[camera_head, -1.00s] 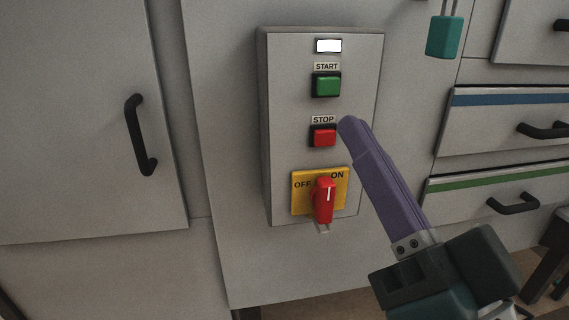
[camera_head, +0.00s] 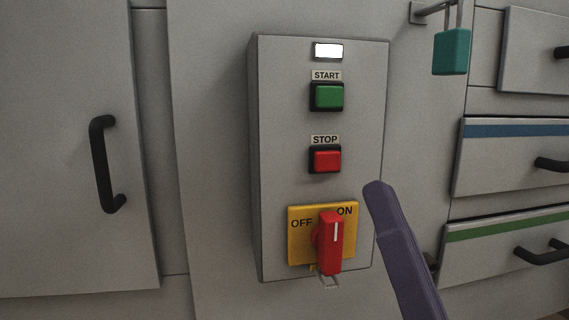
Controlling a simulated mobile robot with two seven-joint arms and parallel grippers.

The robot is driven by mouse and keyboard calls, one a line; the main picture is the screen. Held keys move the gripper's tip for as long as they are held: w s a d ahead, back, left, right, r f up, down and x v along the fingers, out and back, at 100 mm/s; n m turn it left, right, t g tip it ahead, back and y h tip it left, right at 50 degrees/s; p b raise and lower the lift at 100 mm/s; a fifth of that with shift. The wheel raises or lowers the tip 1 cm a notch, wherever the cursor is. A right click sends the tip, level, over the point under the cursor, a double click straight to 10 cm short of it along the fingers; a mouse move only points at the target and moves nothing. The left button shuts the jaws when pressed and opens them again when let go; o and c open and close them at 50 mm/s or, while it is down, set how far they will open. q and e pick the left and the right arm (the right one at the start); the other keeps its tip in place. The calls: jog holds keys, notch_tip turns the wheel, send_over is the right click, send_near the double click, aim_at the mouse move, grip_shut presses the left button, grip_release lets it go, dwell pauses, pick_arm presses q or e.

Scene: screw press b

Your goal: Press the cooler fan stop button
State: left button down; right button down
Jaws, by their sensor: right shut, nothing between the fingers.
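The red stop button (camera_head: 327,161) sits under a STOP label in the middle of a grey control box (camera_head: 272,130). My right gripper (camera_head: 379,190) shows as purple fingers, shut and empty, to the right of and below the stop button. Its tip appears apart from the button, near the box's right edge. The rest of that gripper is out of view below. The green start button (camera_head: 329,96) is above the stop button. A white lit indicator (camera_head: 328,51) is at the top. My left gripper is not in view.
A red rotary switch (camera_head: 330,242) on a yellow OFF/ON plate (camera_head: 300,246) juts out below the stop button. A teal padlock (camera_head: 451,51) hangs at the upper right. Drawers (camera_head: 512,163) with black handles are at the right, and a door handle (camera_head: 104,164) is at the left.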

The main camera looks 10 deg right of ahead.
aim_at(328, 162)
jog(key=w+b, duration=0.4)
jog(key=w, duration=0.4)
jog(key=shift+w+a, duration=0.15)
jog(key=shift+w, duration=0.05)
dwell(0.9)
dwell(0.9)
jog(key=shift+w+b, duration=0.3)
jog(key=shift+w, duration=0.1)
